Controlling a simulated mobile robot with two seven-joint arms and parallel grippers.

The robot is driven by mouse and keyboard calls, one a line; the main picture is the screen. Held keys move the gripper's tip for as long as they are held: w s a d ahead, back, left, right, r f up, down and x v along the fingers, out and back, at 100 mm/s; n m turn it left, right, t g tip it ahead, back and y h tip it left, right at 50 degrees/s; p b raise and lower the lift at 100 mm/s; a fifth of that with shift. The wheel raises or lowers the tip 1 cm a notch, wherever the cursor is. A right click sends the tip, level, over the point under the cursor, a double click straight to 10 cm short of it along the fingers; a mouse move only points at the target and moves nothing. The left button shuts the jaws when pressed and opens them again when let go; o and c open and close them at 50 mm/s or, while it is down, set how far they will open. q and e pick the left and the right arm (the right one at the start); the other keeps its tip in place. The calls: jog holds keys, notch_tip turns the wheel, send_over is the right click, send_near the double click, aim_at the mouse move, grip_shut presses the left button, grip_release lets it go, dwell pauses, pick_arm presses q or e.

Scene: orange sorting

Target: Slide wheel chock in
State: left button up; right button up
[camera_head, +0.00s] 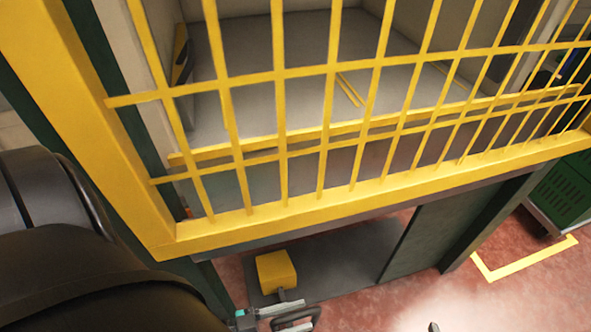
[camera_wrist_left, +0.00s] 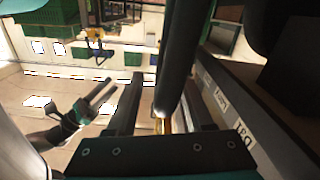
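A yellow block (camera_head: 276,272), which looks like the wheel chock, sits on a dark grey plate below the yellow cage in the head view. A short grey piece sticks out from its near side. My left gripper (camera_head: 300,314) is at the bottom edge, just in front of the block, with its grey fingers pointing right. In the left wrist view the left gripper's fingers (camera_wrist_left: 160,105) stand apart, with a dark post (camera_wrist_left: 182,50) showing between them. I cannot tell whether they touch anything. Another gripper (camera_wrist_left: 100,95), apparently my right, shows at the left of that view, too small to judge.
The yellow grid gate (camera_head: 330,140) fills the upper head view. A dark panel (camera_head: 435,240) stands right of the block. A green crate (camera_head: 565,195) is at far right. The reddish floor (camera_head: 400,295) is open at the lower right.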

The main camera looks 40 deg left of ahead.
pick_arm(q)
jog(key=shift+w, duration=0.15)
jog(key=shift+a, duration=0.15)
jog(key=v, duration=0.6)
jog(key=b, duration=0.2)
send_near(272, 324)
jog(key=shift+r, duration=0.1)
pick_arm(e)
jog(key=shift+w+a+r+t+y, duration=0.15)
jog(key=shift+a+r+t+y, duration=0.1)
jog(key=shift+a+t, duration=0.25)
jog(key=shift+w+a+r+t+y, duration=0.1)
jog(key=shift+a+t+y, duration=0.2)
jog(key=shift+a+t, duration=0.2)
jog(key=shift+w+a+r+t+y, duration=0.15)
jog(key=shift+a+r+t+y, duration=0.1)
jog(key=shift+a+t, duration=0.2)
jog(key=shift+f, duration=0.1)
